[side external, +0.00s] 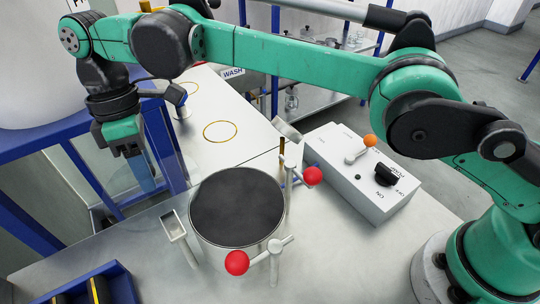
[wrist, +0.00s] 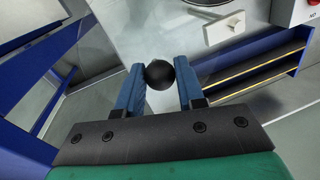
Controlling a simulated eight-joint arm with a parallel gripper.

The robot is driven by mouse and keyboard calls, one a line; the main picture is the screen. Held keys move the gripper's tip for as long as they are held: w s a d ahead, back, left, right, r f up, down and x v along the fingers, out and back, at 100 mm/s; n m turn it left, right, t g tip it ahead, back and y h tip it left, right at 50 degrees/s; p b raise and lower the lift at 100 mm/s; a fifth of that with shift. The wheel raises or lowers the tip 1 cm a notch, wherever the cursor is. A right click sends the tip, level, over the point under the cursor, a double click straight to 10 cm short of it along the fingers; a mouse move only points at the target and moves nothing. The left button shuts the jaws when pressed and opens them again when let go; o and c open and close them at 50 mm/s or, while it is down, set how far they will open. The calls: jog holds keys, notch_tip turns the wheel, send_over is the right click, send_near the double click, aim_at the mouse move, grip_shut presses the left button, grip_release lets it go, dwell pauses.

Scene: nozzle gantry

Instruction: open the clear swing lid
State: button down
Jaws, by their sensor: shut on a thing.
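My gripper (wrist: 160,84) has its two blue fingers on either side of a round black knob (wrist: 160,73) in the wrist view, and is shut on it. A see-through panel, which looks like the clear swing lid (wrist: 104,84), lies beside and behind the knob. Its edges are faint, and I cannot tell its exact angle. In the side view, my gripper (side external: 145,178) points down at the left, beside the blue frame. The clear panel (side external: 164,142) shows faintly just right of it. The knob is hidden there.
A round dark-topped vessel (side external: 238,208) stands on the metal table, with red-knobbed clamps (side external: 236,262) beside it. A white control box (side external: 360,178) is at right. A blue rack (side external: 118,284) sits front left. Blue frame rails (side external: 60,138) lie close to my gripper.

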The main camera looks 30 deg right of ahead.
jog(key=c, duration=0.6)
grip_release()
jog(key=shift+o, duration=0.2)
